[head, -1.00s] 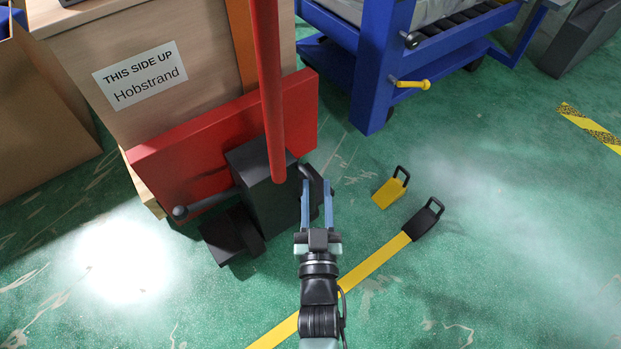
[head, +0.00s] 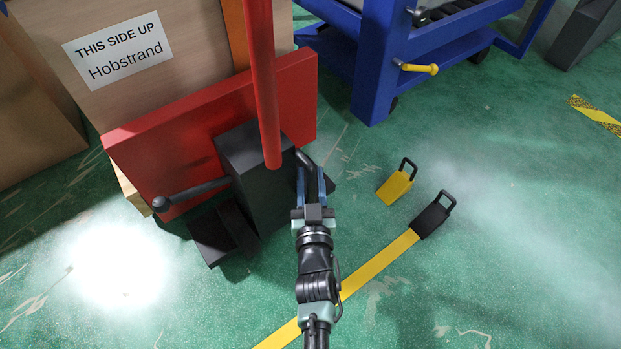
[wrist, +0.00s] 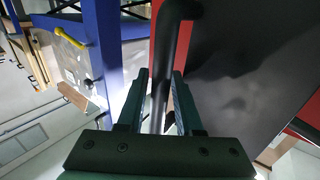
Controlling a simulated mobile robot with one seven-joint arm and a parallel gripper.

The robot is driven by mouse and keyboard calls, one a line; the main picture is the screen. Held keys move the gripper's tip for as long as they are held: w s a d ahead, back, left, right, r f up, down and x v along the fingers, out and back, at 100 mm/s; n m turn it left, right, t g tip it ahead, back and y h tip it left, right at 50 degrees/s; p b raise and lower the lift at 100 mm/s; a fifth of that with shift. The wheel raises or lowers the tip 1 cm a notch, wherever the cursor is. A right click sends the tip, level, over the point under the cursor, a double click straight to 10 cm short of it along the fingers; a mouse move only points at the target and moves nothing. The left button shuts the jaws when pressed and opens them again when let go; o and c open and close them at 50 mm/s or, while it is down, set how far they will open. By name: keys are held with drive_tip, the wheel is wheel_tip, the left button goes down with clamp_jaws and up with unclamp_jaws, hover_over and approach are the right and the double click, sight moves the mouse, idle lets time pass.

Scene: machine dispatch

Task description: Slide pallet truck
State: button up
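The pallet truck has a red plate (head: 205,140), a black block (head: 250,165) and a tall red tiller (head: 262,80). A black side bar (head: 304,157) sticks out at its right and another with a knob (head: 160,204) at its left. My gripper (head: 311,174) is at the right bar. In the wrist view the dark bar (wrist: 172,45) runs between the two fingers of my gripper (wrist: 160,85). Light shows between the bar and the left finger, so the fingers look open around it. Contact at the right finger is unclear.
A carton marked Hobstrand (head: 120,60) stands behind the red plate. A blue frame (head: 375,60) with a yellow handle (head: 418,69) stands at the back right. Yellow (head: 395,187) and black (head: 433,215) wedges with loop handles lie on the floor, right of my gripper. The right floor is mostly clear.

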drive_tip(key=shift+w, duration=0.55)
clamp_jaws()
idle(1.1)
